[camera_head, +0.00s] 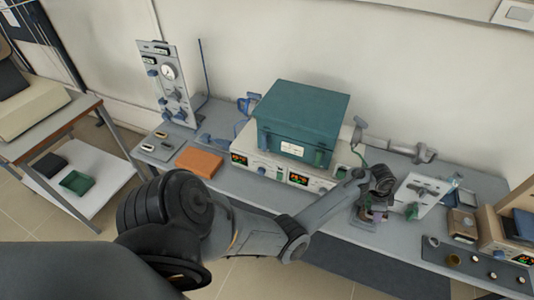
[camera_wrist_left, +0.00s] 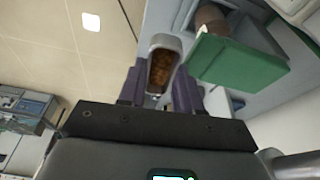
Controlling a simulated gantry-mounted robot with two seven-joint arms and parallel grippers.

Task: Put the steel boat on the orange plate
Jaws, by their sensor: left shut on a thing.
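The steel boat (camera_wrist_left: 165,58) is a grey, narrow open trough with a brown filling. In the left wrist view it sits between the purple fingers of my left gripper (camera_wrist_left: 160,92), which is shut on it. In the head view my left gripper (camera_head: 374,213) is at the bench front, right of the teal box; the boat is too small or hidden to make out there. The orange plate (camera_head: 200,162) lies flat on the bench at the left, far from the gripper, and nothing shows on it. My right gripper is not in view.
A teal box (camera_head: 300,117) stands on control units with lit displays (camera_head: 298,179). A gauge panel (camera_head: 168,82) and a grey tray with small pieces (camera_head: 158,146) are near the plate. A green block (camera_wrist_left: 238,68) is close to the left gripper. Small cups (camera_head: 453,260) stand at the right.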

